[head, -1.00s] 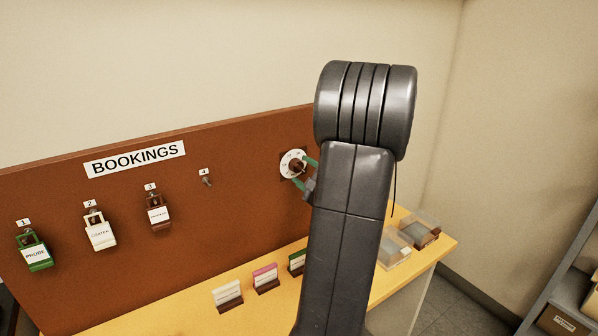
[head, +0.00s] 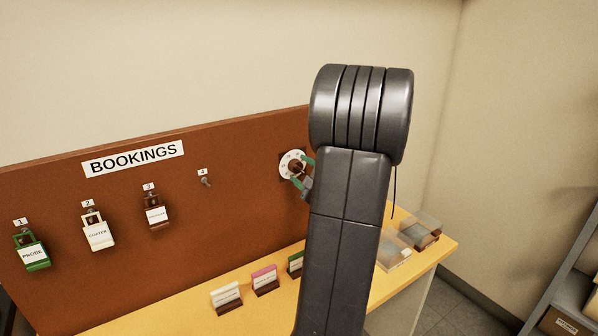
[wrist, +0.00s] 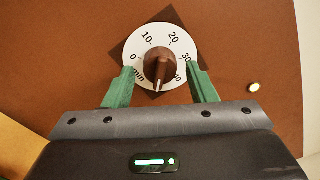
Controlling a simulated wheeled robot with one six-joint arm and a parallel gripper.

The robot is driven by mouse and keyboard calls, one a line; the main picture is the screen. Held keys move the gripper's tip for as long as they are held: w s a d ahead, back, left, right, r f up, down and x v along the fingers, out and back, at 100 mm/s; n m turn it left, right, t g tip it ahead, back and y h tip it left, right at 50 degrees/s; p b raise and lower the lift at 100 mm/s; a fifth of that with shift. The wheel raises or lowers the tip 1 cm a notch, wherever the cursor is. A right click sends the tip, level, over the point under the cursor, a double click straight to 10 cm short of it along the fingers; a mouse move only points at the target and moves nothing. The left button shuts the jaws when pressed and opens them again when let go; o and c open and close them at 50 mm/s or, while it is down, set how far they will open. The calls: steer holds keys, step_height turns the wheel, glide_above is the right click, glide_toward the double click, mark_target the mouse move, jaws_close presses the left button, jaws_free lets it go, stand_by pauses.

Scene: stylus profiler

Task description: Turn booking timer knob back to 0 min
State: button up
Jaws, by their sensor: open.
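The booking timer is a white round dial (wrist: 184,47) marked 0, 10, 20, 30, 40 and min, with a brown knob (wrist: 158,68) at its centre. In the head view the dial (head: 286,159) is on the right part of the brown board, partly hidden by my gripper. My gripper (wrist: 161,76) is open in the wrist view, its green fingers on the left and right of the knob, with a visible gap on each side.
The BOOKINGS board (head: 240,200) carries tagged hooks with holders on the left. Several small cards (head: 227,298) stand on the yellow table (head: 180,318) below. Clear boxes (head: 395,252) sit at its right end. My arm hides part of the board and table.

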steer(key=c, duration=1)
steer(key=shift+f+n+b, duration=0.25)
steer(key=shift+n+b, duration=0.15)
steer(key=shift+b, duration=0.6)
steer(key=n+b, duration=0.7)
steer(key=b, duration=0.7)
steer(key=shift+n, duration=0.3)
steer(key=shift+r+n+b, duration=0.3)
steer(key=shift+b, duration=0.05)
